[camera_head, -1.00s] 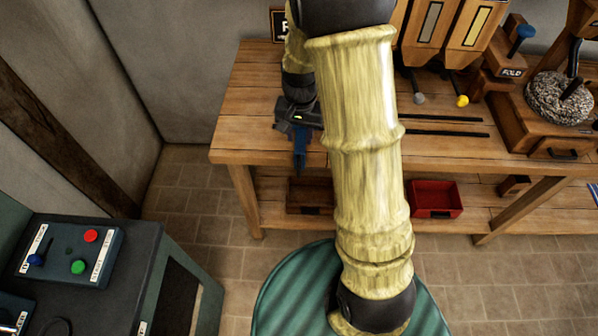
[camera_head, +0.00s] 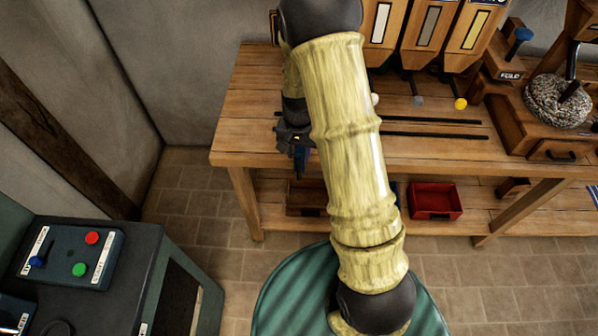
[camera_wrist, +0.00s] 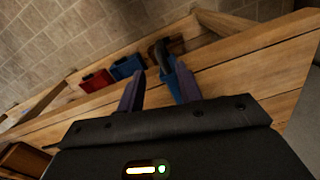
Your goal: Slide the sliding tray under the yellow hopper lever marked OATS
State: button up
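The yellow-knobbed lever (camera_head: 460,104) hangs under the right-hand hopper (camera_head: 478,30), whose top label is mostly cut off. A grey knob (camera_head: 418,101) and a partly hidden white knob (camera_head: 375,99) are to its left. Two dark rails (camera_head: 440,135) run along the bench below the knobs. I cannot make out the sliding tray in the head view; my arm covers the rails' left part. My gripper (camera_head: 300,162) is at the bench's front left. In the wrist view my gripper (camera_wrist: 160,76) has its fingers apart; a dark curved piece (camera_wrist: 162,54) shows beyond them, not clearly held.
A red bin (camera_head: 435,201) and a brown bin (camera_head: 306,196) are on the lower shelf; a blue bin (camera_wrist: 127,67) shows in the wrist view. A mill (camera_head: 557,103) stands right on the bench. A button console (camera_head: 72,258) is at lower left.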

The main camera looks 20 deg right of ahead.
aim_at(299, 168)
notch_tip(299, 168, down, 11)
jog(key=shift+p, duration=0.75)
grip_shut()
